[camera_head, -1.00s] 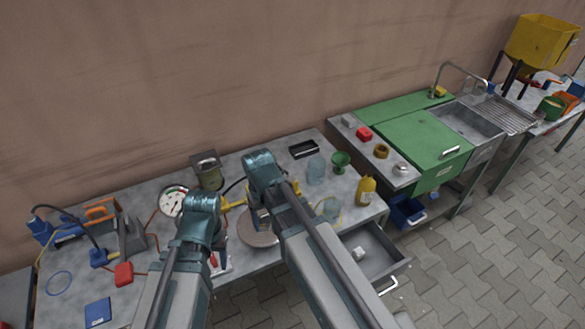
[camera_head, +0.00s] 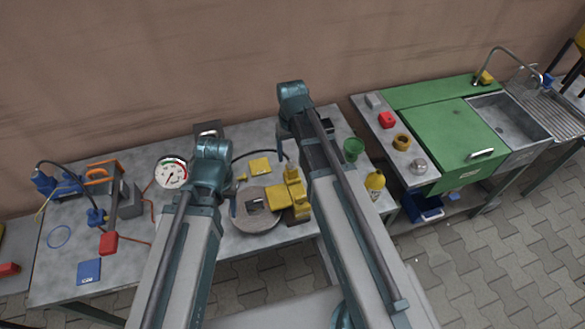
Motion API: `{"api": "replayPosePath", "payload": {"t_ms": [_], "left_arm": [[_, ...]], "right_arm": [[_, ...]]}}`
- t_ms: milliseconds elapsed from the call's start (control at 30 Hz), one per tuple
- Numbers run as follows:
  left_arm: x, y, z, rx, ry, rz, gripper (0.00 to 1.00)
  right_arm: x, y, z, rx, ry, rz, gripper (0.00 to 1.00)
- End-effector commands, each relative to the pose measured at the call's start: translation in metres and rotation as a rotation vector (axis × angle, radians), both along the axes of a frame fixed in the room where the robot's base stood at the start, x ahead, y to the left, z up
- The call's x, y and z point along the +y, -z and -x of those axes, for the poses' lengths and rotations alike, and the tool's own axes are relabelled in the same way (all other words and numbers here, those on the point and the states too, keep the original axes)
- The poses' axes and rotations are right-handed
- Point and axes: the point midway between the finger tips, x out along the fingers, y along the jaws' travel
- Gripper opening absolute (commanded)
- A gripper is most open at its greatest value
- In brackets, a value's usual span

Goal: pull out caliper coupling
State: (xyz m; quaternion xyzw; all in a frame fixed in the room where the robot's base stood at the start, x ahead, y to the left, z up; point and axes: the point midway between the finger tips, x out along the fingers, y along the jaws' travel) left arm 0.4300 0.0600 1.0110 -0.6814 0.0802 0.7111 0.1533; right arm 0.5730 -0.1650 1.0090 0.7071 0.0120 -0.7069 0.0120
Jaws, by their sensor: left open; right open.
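The yellow brake caliper (camera_head: 291,197) sits at the right edge of the grey disc (camera_head: 253,222) on the workbench. A thin dark hose (camera_head: 262,153) curves behind it toward my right arm; I cannot make out the coupling clearly. My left gripper (camera_head: 233,206) is at the disc's left side, mostly hidden by its own wrist, open. My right gripper (camera_head: 281,150) is above and behind the caliper, partly hidden by its arm, open. I see nothing held in either gripper.
A round pressure gauge (camera_head: 171,173) stands left of my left wrist. A yellow plate (camera_head: 260,166) lies behind the disc. A green funnel (camera_head: 353,148) and a yellow bottle (camera_head: 375,181) are at the right.

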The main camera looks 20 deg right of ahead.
Motion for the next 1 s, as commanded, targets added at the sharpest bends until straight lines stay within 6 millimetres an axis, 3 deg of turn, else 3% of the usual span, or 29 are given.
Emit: {"api": "replayPosePath", "payload": {"t_ms": [267, 467, 1000], "left_arm": [[0.0, 0.003, 0.0, 0.0, 0.0, 0.0, 0.53], [0.0, 0.017, 0.0, 0.0, -0.001, 0.0, 0.53], [0.0, 0.085, 0.0, 0.0, -0.002, 0.0, 0.53]], "right_arm": [[0.0, 0.003, 0.0, 0.0, 0.0, 0.0, 0.75], [0.0, 0.017, 0.0, 0.0, 0.0, 0.0, 0.75], [0.0, 0.085, 0.0, 0.0, 0.0, 0.0, 0.75]]}}
